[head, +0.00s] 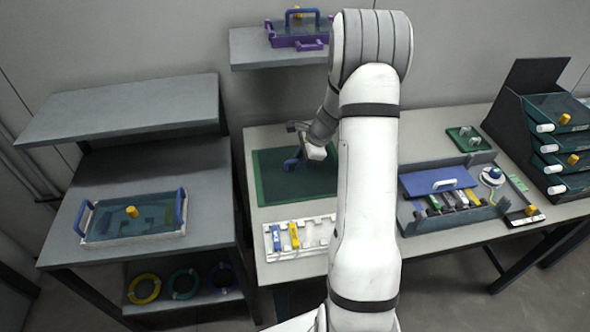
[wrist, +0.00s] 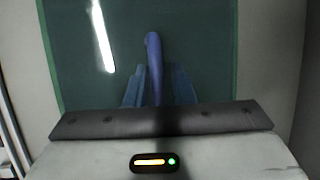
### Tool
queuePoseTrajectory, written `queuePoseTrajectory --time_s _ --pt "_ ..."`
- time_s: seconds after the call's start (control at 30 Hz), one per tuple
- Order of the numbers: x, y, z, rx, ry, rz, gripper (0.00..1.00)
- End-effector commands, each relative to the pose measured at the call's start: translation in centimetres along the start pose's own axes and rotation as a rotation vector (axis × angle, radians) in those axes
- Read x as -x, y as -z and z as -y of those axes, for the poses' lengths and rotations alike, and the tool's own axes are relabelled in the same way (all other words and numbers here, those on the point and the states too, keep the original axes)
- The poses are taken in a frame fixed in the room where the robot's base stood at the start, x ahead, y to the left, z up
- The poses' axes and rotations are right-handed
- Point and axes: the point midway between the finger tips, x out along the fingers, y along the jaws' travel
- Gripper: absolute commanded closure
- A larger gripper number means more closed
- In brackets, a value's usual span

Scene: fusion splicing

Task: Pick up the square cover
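The square cover (head: 268,190) appears to be the dark, glossy panel with a green border lying on the middle table. It carries an upright blue handle (head: 291,164). In the wrist view the cover (wrist: 200,50) fills much of the background, with a white light streak on it. The blue handle (wrist: 153,62) runs between the two fingers. My gripper (head: 303,155) is low over the cover at the handle; my arm hides part of the cover's right side. In the wrist view my gripper (wrist: 158,88) looks open, one finger on each side of the handle, with narrow gaps.
A white tray (head: 268,252) with blue and yellow pieces sits in front of the cover. A splicing station with a blue lid (head: 437,180) is to the right. A dark rack (head: 520,120) stands far right. A shelf with a purple tray (head: 297,38) hangs behind.

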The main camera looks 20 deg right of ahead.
Motion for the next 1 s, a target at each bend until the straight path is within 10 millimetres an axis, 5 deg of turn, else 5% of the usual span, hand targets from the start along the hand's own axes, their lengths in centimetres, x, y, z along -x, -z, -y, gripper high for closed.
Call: queuePoseTrajectory --time_s 0.3,0.77,1.0 --pt "0.1 0.0 0.0 0.0 0.0 0.0 1.0" --pt "0.5 -0.1 0.1 0.0 0.002 0.0 1.0" --pt "4.2 -1.6 1.0 0.002 0.006 -0.001 1.0"
